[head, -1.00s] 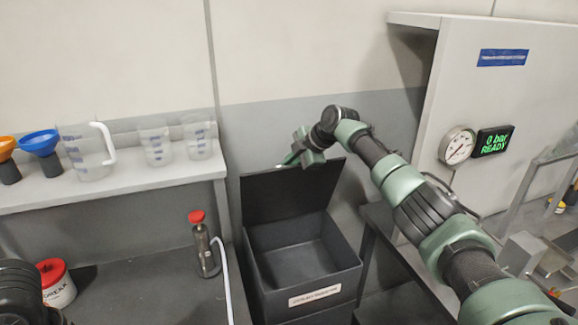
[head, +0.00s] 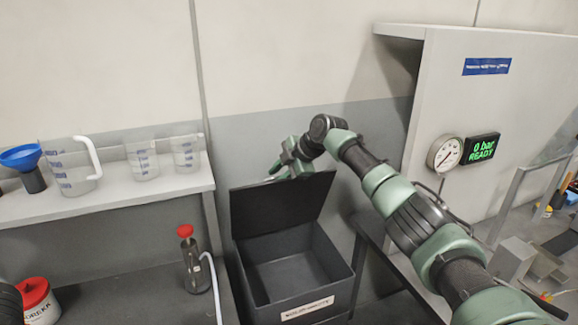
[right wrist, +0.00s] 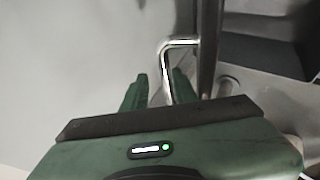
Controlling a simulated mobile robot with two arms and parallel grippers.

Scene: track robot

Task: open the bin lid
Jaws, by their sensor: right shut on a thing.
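The bin (head: 328,258) is a dark grey open-topped box with a white label on its front, low in the middle of the head view. Its black lid (head: 275,208) stands raised at the back, so the empty-looking inside shows. My right gripper (head: 278,172) is at the lid's top edge. In the right wrist view the gripper (right wrist: 160,92) is shut on a bent shiny metal handle (right wrist: 168,58), beside the lid's dark edge (right wrist: 208,45). The fingertips' contact is partly hidden by the gripper body. My left gripper is out of view.
Left of the bin, a bench holds a red-topped metal cylinder (head: 194,265) with a white hose and a red-lidded tub (head: 38,298). Clear jugs (head: 73,175) and a blue funnel (head: 22,160) stand on the shelf. A panel with a gauge (head: 445,153) stands right.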

